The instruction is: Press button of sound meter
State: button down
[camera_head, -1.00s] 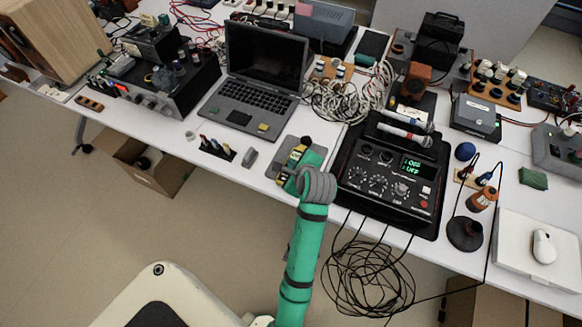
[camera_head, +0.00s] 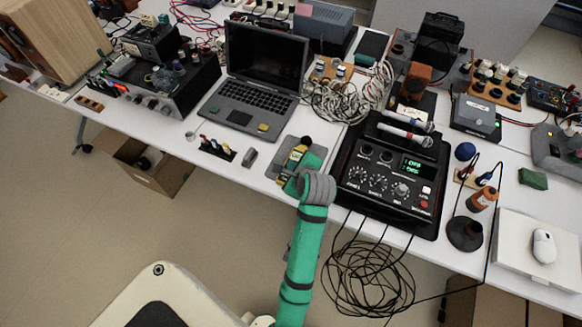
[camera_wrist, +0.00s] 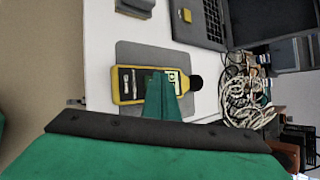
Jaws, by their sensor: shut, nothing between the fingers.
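The sound meter (camera_wrist: 129,84) is a yellow and black handheld device with a black round tip, lying on a grey pad (camera_wrist: 140,50) on the white table. In the head view the sound meter (camera_head: 297,155) lies partly behind my gripper (camera_head: 300,168). In the wrist view my green gripper (camera_wrist: 164,76) is shut and empty. Its tips overlap the middle of the meter's face and cover part of it, including some of the light display. I cannot tell whether the tips touch the meter or hover above it. The button under or beside the tips is not clear.
A black mixer (camera_head: 350,180) with a green display stands close to the right of my gripper. A laptop (camera_head: 245,100) stands behind to the left, and tangled white cables (camera_head: 335,100) lie behind. A small grey block (camera_head: 249,158) lies to the left.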

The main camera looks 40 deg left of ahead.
jog(key=shift+f, duration=0.45)
dwell(0.5)
jog(key=shift+r, duration=1)
jog(key=shift+r, duration=2.95)
